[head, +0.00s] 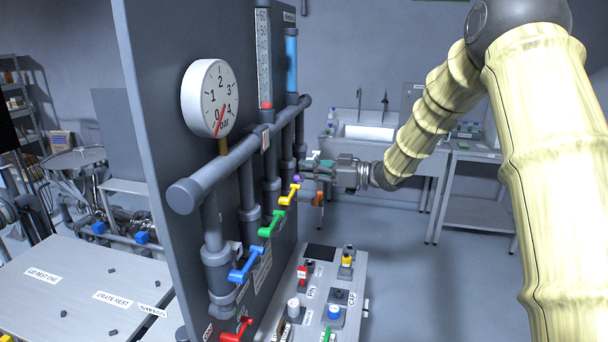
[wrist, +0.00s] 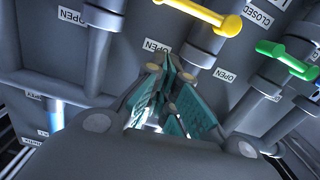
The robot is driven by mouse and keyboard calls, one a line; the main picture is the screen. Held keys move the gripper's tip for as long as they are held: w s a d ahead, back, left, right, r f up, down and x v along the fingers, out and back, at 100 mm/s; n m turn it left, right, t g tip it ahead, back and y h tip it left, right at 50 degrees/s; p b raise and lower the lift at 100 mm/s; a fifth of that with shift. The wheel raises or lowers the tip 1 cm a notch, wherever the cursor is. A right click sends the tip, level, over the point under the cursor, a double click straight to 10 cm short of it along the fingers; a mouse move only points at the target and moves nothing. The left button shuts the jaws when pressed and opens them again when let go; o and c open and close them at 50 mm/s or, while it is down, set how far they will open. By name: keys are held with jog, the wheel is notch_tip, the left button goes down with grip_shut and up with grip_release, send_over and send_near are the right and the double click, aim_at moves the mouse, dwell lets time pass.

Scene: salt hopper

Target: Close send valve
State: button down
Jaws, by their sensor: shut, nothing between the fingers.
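Colored valve handles sit on grey pipes along the dark panel: red (head: 237,330), blue (head: 246,264), green (head: 272,223), yellow (head: 290,194), purple (head: 297,180) and orange (head: 318,198). I cannot read which one is the send valve. My gripper (head: 308,164) is shut and empty at the far end of the row, near the purple and orange handles. In the wrist view its teal fingers (wrist: 168,80) point at the pipes, below and left of the yellow handle (wrist: 195,14). The green handle (wrist: 287,58) is farther right. I cannot tell if the fingers touch anything.
OPEN labels (wrist: 225,75) and a CLOSED label (wrist: 258,12) mark the panel. A pressure gauge (head: 210,98) and a thick horizontal pipe (head: 235,160) stand above the handles. A control box (head: 322,255) with knobs lies below. Floor to the right is clear.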

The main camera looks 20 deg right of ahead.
jog(key=b+v, duration=0.3)
jog(key=v, duration=0.6)
jog(key=shift+f, duration=0.2)
